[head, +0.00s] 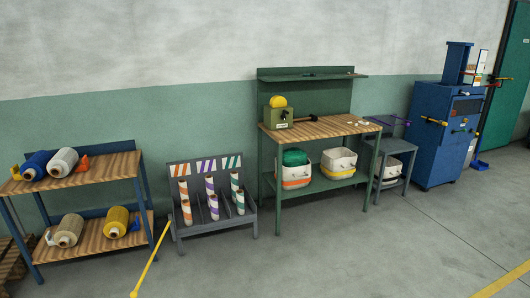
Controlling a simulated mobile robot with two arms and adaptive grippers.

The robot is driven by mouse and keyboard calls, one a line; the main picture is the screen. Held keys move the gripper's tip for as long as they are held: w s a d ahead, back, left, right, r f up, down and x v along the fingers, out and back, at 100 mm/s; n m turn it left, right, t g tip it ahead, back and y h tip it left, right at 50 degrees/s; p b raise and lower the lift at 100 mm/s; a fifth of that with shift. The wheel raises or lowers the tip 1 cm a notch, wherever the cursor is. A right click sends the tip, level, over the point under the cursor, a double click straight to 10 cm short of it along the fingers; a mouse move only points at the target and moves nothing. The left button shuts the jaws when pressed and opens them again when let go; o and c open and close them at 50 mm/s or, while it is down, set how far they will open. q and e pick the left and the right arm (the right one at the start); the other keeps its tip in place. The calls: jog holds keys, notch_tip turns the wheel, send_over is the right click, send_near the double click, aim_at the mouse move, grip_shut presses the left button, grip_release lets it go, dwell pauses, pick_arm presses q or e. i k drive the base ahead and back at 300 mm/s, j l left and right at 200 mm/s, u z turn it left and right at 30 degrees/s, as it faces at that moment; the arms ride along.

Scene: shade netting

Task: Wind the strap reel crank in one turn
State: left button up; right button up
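The strap reel appears to be the yellow disc (278,102) in a small olive-green housing (280,118) on the left part of the wooden bench top (335,128). A dark bar with a black end (312,119) sticks out to the right of the housing and looks like the crank. It is small in the view, so its exact angle is hard to tell. Neither of my grippers shows in the head view, and nothing touches the reel or crank.
A rack of striped rolls (212,215) and a shelf with net rolls (90,165) stand left of the bench. A stool (396,147) and a blue machine (445,125) stand to its right. Bins sit on the bench's lower shelf. The floor in front (330,250) is clear.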

aim_at(283, 117)
jog(key=i, duration=1.95)
